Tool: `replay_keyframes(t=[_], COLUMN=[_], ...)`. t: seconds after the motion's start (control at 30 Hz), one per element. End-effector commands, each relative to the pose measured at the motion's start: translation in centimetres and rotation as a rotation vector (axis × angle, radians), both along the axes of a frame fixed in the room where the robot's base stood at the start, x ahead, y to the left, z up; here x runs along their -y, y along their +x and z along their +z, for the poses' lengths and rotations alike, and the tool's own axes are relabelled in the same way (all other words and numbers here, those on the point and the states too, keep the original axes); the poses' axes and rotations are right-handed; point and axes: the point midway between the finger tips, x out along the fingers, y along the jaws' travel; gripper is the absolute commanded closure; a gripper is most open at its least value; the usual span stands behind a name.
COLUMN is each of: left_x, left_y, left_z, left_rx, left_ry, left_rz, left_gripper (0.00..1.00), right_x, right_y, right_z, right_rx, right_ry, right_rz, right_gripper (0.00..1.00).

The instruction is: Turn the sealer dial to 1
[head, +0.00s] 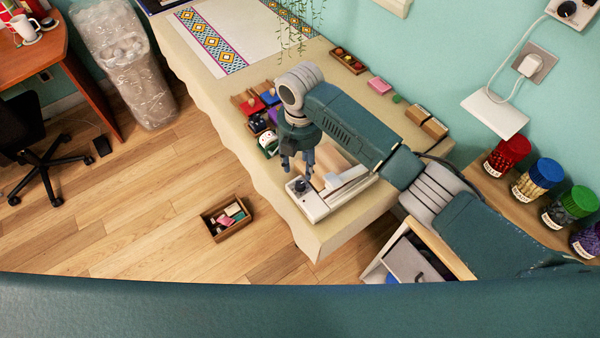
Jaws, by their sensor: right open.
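The white sealer (312,206) lies near the front corner of the cloth-covered table, with its long arm running up to the right. A dark round dial (300,186) sits on its near left end; its number marks are too small to read. My right gripper (297,168) points down just above the dial, its fingers apart and empty. Whether the fingertips touch the dial cannot be told. My right arm reaches in from the right and hides part of the table behind the sealer. My left gripper is not in view.
Small boxes and a dotted item (268,143) stand close left of the gripper. Lidded jars (507,156) line the shelf at right. A wooden box (227,217) lies on the floor. An open drawer (415,262) is below the table's right side.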

Motion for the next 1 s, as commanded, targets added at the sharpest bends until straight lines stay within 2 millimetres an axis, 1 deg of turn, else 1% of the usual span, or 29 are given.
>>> replay_keyframes(t=[0.03, 0.13, 0.23, 0.37, 0.83, 0.93, 0.97, 1.0], left_x=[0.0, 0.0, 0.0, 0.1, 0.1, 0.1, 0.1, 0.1], left_y=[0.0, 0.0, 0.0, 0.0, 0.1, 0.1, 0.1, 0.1], left_z=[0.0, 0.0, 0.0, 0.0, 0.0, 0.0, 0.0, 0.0], left_rx=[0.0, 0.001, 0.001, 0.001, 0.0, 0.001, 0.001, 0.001], left_ry=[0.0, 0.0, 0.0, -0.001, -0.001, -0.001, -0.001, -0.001], left_rz=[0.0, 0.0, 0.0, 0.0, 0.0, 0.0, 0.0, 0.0], left_gripper=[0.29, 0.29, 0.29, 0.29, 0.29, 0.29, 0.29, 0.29], right_x=[0.0, 0.0, 0.0, 0.0, -0.1, -0.7, -0.9, -1.3], right_y=[0.0, 0.0, 0.0, 0.0, -0.2, -1.6, -2.2, -3.2], right_z=[0.8, 1.9, 2.4, 2.6, 2.4, 1.3, 0.9, 0.2], right_rx=[0.001, 0.001, 0.001, 0.0, -0.002, -0.008, -0.01, -0.014], right_ry=[0.0, -0.001, -0.001, -0.001, 0.005, 0.037, 0.053, 0.081], right_rz=[0.0, -0.001, -0.001, -0.001, -0.007, -0.053, -0.082, -0.128], right_gripper=[0.58, 0.58, 0.58, 0.58, 0.58, 0.58, 0.58, 0.58])
